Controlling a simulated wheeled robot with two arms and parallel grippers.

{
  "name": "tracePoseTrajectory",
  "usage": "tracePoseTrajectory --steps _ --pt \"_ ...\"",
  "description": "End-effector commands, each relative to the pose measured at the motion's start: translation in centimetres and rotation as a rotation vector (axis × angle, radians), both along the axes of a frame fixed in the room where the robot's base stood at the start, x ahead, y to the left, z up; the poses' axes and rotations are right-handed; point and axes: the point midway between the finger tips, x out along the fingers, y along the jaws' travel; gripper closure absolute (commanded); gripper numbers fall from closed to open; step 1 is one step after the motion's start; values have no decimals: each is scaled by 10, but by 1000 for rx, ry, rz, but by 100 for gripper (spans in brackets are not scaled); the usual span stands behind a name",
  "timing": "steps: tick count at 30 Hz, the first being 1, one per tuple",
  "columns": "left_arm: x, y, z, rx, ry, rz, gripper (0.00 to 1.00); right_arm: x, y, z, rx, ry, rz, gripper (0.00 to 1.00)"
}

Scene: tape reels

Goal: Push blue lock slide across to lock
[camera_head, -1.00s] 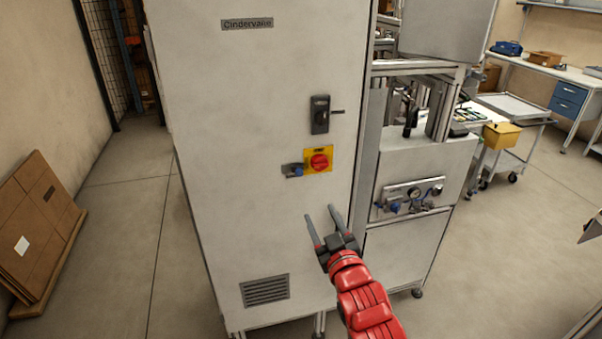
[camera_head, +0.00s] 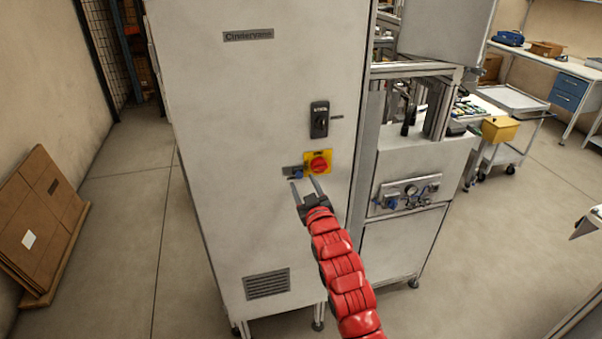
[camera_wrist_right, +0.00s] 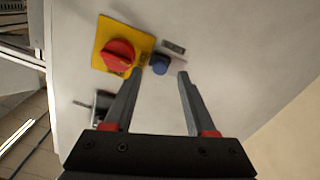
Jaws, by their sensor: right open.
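The blue lock slide (camera_head: 298,174) sits on a small grey plate on the cabinet front, just left of the red rotary switch (camera_head: 319,165) on its yellow plate (camera_head: 309,157). In the right wrist view the blue slide (camera_wrist_right: 160,64) shows beyond and between the fingertips, beside the red knob (camera_wrist_right: 118,54). My right gripper (camera_head: 305,183) is open and empty, its fingers pointing at the cabinet just below the blue slide. Whether a fingertip touches it cannot be told. My left gripper is out of view.
The white cabinet (camera_head: 215,130) has a dark door handle (camera_head: 319,120) above the switch and a vent (camera_head: 267,283) below. A lower unit with gauges (camera_head: 410,190) stands at its right. Cardboard (camera_head: 45,215) leans on the left wall.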

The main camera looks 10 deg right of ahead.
Motion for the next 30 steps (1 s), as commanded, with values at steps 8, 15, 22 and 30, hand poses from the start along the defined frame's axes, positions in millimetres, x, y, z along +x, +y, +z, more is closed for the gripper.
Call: tracePoseTrajectory --steps 8,15,22,30 --pt "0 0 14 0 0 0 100 28 5 2 -1 1 0 44" --pt "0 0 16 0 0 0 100 34 5 -1 0 1 0 44" --pt "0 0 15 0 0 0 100 34 5 -1 0 1 0 49" --pt "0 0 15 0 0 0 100 33 5 -1 0 1 0 98"
